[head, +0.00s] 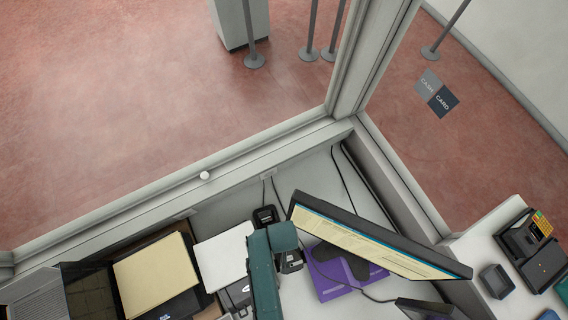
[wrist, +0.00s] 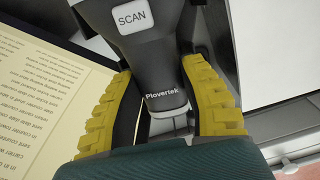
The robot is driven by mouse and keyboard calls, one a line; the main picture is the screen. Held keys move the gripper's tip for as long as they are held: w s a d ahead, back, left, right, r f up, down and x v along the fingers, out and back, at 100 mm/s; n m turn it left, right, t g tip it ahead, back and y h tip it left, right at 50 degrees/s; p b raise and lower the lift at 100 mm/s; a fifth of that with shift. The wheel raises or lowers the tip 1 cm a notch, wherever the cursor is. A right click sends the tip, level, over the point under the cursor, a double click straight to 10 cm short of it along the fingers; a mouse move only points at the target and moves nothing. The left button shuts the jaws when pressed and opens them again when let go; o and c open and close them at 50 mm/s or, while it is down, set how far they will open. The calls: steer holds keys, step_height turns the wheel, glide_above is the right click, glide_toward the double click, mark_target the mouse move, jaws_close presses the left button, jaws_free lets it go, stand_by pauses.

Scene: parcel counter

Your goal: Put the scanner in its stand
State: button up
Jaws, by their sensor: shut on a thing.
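The scanner (wrist: 158,60) is dark, with a white SCAN button and the word Plovertek on it. In the wrist view my gripper (wrist: 160,85) has its yellow-padded fingers closed on both sides of it. The scanner's far end runs out of the top of that view. In the head view my teal arm covers the gripper. A small black holder (head: 265,215) with a cable stands by the window ledge, and it may be the stand. Another black device (head: 290,262) shows right beside my arm; I cannot tell what it is.
A tilted monitor (head: 380,240) stands right of my arm, over a purple item (head: 328,282). Cream paper (head: 155,275) and a white sheet (head: 222,255) lie to the left. Cables cross the counter. A side counter with a card terminal (head: 525,237) is at the far right.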

steer(key=shift+f+b, duration=0.3)
steer(key=shift+f, duration=0.25)
steer(key=o, duration=1)
steer(key=shift+o, duration=1.1)
steer(key=shift+s, duration=0.15)
steer(key=shift+f, duration=0.1)
step_height(320, 180, up, 12)
steer(key=shift+w+r, duration=0.2)
steer(key=shift+r, duration=0.05)
